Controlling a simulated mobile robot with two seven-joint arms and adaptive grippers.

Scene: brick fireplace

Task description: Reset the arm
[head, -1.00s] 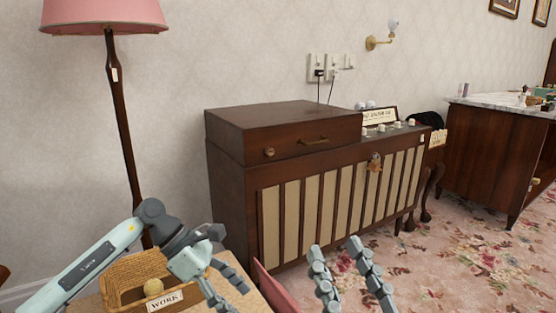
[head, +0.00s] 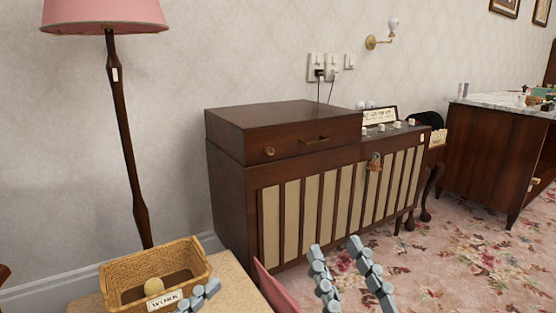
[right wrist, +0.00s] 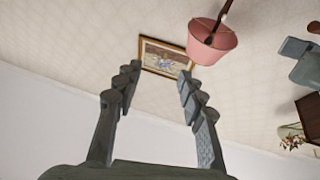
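My right gripper (head: 337,245) points up at the bottom of the head view, in front of the cabinet. Its two fingers stand apart with nothing between them. The right wrist view also shows this right gripper (right wrist: 159,72) open and empty. Part of my left gripper (head: 202,293) shows low in the head view, in front of the right side of the wicker basket. The rest of my left arm is out of view, and its finger gap is unclear.
The wooden cabinet (head: 228,190) stands behind. A pink-shaded lamp (head: 105,16) is at left, a marble-topped cabinet (head: 490,155) at right. Carpet (head: 470,250) is clear between them.

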